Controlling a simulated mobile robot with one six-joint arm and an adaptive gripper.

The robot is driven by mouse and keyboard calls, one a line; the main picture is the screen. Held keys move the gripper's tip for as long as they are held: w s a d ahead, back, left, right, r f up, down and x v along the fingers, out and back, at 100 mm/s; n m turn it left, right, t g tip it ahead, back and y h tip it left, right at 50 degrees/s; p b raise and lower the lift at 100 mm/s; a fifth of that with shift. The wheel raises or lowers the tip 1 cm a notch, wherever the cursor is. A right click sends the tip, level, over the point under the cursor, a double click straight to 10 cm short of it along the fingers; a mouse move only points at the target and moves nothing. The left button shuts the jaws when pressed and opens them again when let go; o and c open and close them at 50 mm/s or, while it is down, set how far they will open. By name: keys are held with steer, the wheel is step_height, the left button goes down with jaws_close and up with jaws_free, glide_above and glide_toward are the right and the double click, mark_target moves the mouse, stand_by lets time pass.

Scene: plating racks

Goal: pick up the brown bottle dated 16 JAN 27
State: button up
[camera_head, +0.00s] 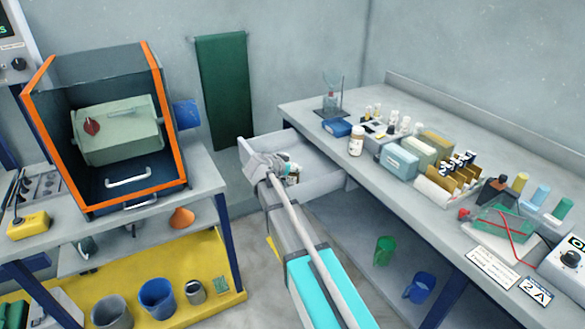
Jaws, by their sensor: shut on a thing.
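My gripper (284,164) is shut on a small bottle (293,178) over the open pale drawer (320,172) at the left end of the bench. The fingers hide part of this bottle. A pale label shows on it, but its date is too small to read and its body colour is hard to tell.
The bench (420,208) holds a blue box (337,128), several small bottles, pale boxes (400,161) and a card rack (447,178). An orange-edged cabinet (158,110) stands at left. Green (384,250) and blue (420,287) bins sit under the bench.

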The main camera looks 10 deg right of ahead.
steer(key=shift+r+p, duration=3.65)
steer(key=shift+r, duration=0.35)
